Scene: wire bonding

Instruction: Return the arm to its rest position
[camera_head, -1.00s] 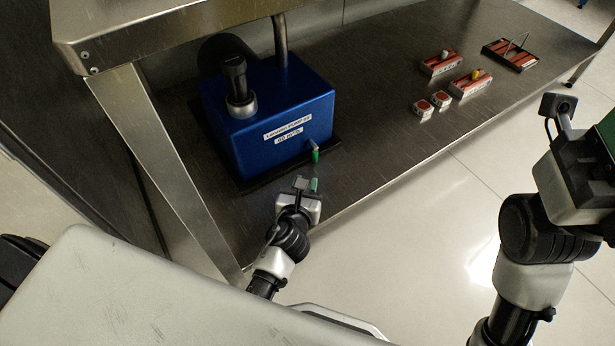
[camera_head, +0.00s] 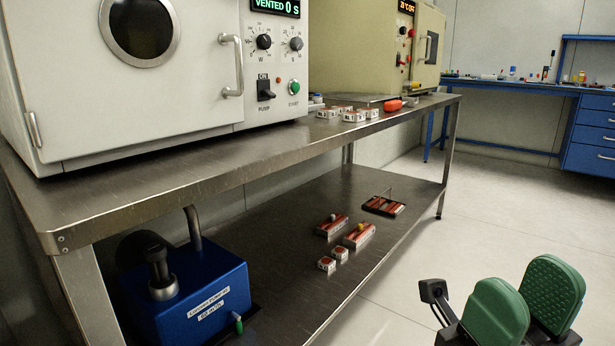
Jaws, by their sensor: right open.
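My right gripper (camera_head: 526,292) shows at the lower right, in front of the pale floor. Its two green-padded fingers stand apart with nothing between them, clear of the steel bench. The rest of my right arm is cut off by the bottom edge. My left gripper is out of view. The blue pump (camera_head: 190,295) sits on the lower shelf at the lower left, with a small green-handled valve (camera_head: 238,324) at its front.
The steel bench (camera_head: 200,180) carries a vented chamber (camera_head: 200,95) and a beige oven (camera_head: 375,45). Small red-and-white blocks (camera_head: 358,234) and a rack (camera_head: 384,206) lie on its lower shelf (camera_head: 290,225). A blue workbench (camera_head: 575,120) stands behind. Open floor (camera_head: 480,215) lies right.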

